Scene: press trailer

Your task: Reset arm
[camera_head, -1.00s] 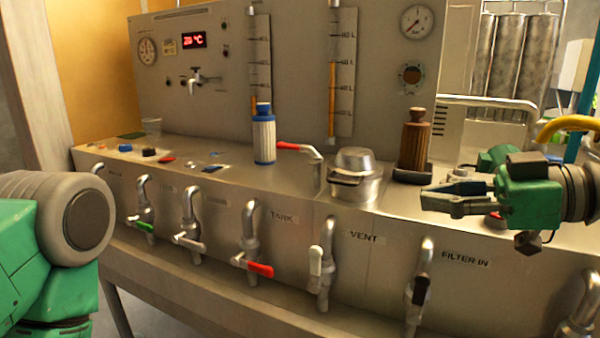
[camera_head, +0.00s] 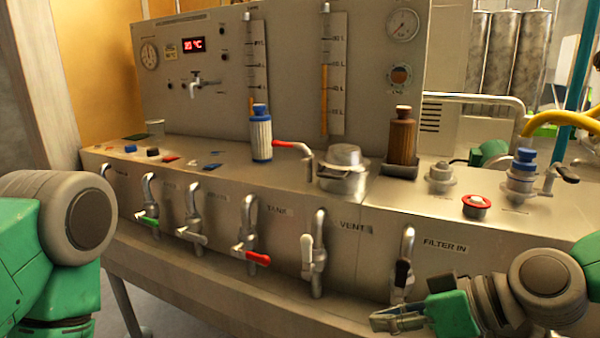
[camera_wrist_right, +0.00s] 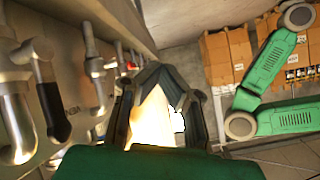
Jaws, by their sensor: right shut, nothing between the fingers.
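My right gripper (camera_head: 388,320) is low at the bottom right of the head view, in front of the panel below the FILTER IN label. It is shut and empty. Its fingers also show in the right wrist view (camera_wrist_right: 165,100), pointing along the row of valves. The black-handled valve (camera_head: 403,270) is just above the gripper in the head view; I cannot tell the exact gap. Part of my left arm (camera_head: 50,245) fills the left edge of the head view, but its gripper is out of frame.
Valves with a white handle (camera_head: 307,248), a red handle (camera_head: 257,258) and a green handle (camera_head: 148,220) stick out of the front panel. Cardboard boxes (camera_wrist_right: 228,50) show behind.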

